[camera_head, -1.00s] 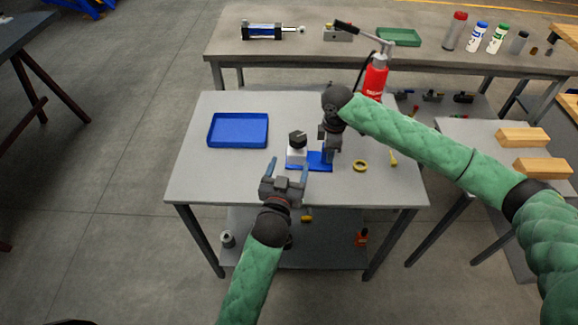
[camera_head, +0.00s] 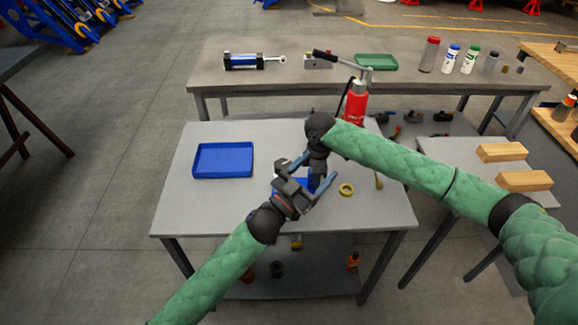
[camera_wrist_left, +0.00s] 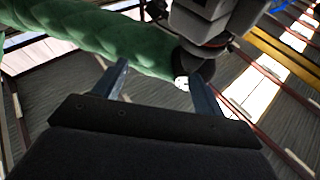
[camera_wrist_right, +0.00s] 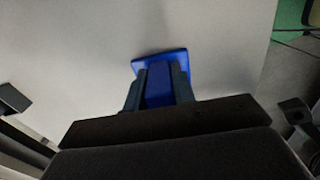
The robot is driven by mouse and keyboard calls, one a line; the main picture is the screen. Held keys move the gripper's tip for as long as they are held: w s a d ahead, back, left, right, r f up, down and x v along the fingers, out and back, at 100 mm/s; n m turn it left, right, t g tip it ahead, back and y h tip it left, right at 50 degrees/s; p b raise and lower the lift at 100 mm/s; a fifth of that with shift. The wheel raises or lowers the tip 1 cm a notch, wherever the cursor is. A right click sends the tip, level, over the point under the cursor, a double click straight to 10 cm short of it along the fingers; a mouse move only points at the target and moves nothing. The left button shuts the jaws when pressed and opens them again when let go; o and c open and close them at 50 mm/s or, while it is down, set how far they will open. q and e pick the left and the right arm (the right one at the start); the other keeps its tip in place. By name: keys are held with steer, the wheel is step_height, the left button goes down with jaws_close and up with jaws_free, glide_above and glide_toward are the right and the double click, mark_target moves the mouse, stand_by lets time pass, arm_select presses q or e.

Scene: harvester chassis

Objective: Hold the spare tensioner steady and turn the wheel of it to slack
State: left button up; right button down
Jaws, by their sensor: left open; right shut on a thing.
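The spare tensioner shows in the head view only as a bit of its blue base (camera_head: 306,185), mostly hidden behind my grippers. Its wheel is hidden in every view now. In the right wrist view a blue upright part (camera_wrist_right: 158,86) rises from the blue plate (camera_wrist_right: 174,58). My right gripper (camera_wrist_right: 158,72) is shut on that upright part and points down at the table. My left gripper (camera_head: 319,165) is open, its fingers spread close beside the right gripper. In the left wrist view its fingers (camera_wrist_left: 162,78) have nothing visible gripped between them; whether they straddle the wheel I cannot tell.
A blue tray (camera_head: 223,160) lies on the grey table (camera_head: 190,206) at the left. A yellow ring (camera_head: 346,190) and a small yellowish tool (camera_head: 379,181) lie to the right. A red jack (camera_head: 355,103) stands behind. Wooden blocks (camera_head: 524,181) lie on the right-hand table.

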mark_target(289, 164)
arm_select(q)
steer(key=w+a+f+m+g+h, duration=0.1)
steer(key=w+a+m+g, duration=0.1)
steer(key=m+g, duration=0.1)
steer(key=w+a+f+m+g+h, duration=0.1)
steer(key=w+a+f+m+g, duration=0.1)
steer(key=g, duration=0.4)
steer(key=w+a+f+m+g+h, duration=0.1)
steer(key=w+a+f+m+g, duration=0.1)
steer(key=w+a+m+g, duration=0.1)
steer(key=shift+w+a+m+g, duration=0.3)
steer(key=shift+w+a+g, duration=0.15)
steer(key=shift+g, duration=0.45)
steer(key=w+a+f+g+y, duration=0.2)
steer(key=w+a+f+g, duration=0.15)
steer(key=a, duration=0.65)
steer(key=shift+g, duration=0.45)
steer(key=d, duration=0.3)
steer(key=s+d, duration=0.1)
steer(key=d, duration=0.7)
steer(key=shift+s+d, duration=0.2)
steer(key=shift+s, duration=0.15)
steer(key=c, duration=1)
